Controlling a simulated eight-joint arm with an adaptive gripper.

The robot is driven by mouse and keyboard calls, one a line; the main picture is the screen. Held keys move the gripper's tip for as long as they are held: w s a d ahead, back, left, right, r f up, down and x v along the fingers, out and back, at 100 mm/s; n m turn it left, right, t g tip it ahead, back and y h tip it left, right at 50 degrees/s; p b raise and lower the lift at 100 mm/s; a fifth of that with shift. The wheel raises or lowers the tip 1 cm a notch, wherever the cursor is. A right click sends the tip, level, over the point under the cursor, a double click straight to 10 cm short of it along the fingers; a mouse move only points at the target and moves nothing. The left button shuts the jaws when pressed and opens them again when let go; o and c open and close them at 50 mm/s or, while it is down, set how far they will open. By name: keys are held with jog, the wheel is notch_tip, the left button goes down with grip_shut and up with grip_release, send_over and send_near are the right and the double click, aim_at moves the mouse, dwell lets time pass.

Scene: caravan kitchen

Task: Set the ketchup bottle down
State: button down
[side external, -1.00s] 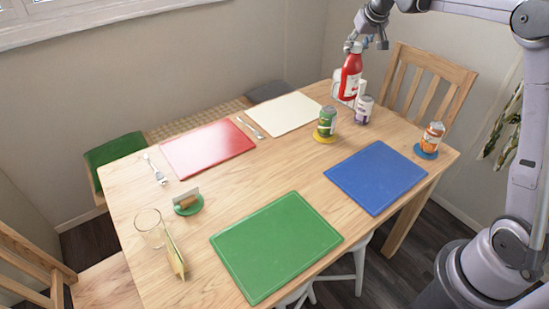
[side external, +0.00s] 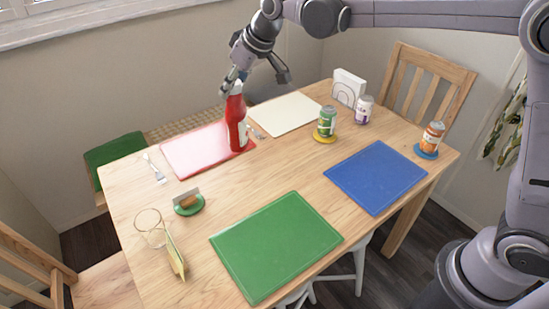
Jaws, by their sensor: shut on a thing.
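The red ketchup bottle (side external: 236,122) is upright, with a white label on its side. My gripper (side external: 237,84) is shut on its top. In the side external view the bottle shows in front of the right end of the red placemat (side external: 200,150), near the mat's right edge. I cannot tell whether its base touches the table or hangs just above it. The bottle and gripper hide part of the mat's right end and some of the cutlery beside it.
Green (side external: 277,245), blue (side external: 376,178) and cream (side external: 284,113) placemats lie on the wooden table (side external: 255,180). A green can (side external: 326,122), purple-and-white can (side external: 364,109), orange can (side external: 432,137), white holder (side external: 348,88) and glass (side external: 150,230) stand around it. The table's middle is bare.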

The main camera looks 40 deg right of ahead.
jog(key=s+a+n+g+y, duration=0.2)
jog(key=s+a+n, duration=0.2)
jog(key=s+a, duration=0.95)
jog(key=s+a+n+g+y, duration=0.15)
jog(key=s+a+n, duration=0.35)
jog(key=s+a, duration=0.9)
jog(key=w+a+f, duration=0.1)
jog(key=f, duration=0.6)
jog(key=w+a+f, duration=0.1)
jog(key=w+f, duration=0.1)
jog(key=f, duration=0.6)
jog(key=shift+w+a, duration=0.15)
jog(key=shift+a, duration=0.2)
jog(key=shift+f, duration=0.15)
jog(key=c, duration=0.9)
grip_release()
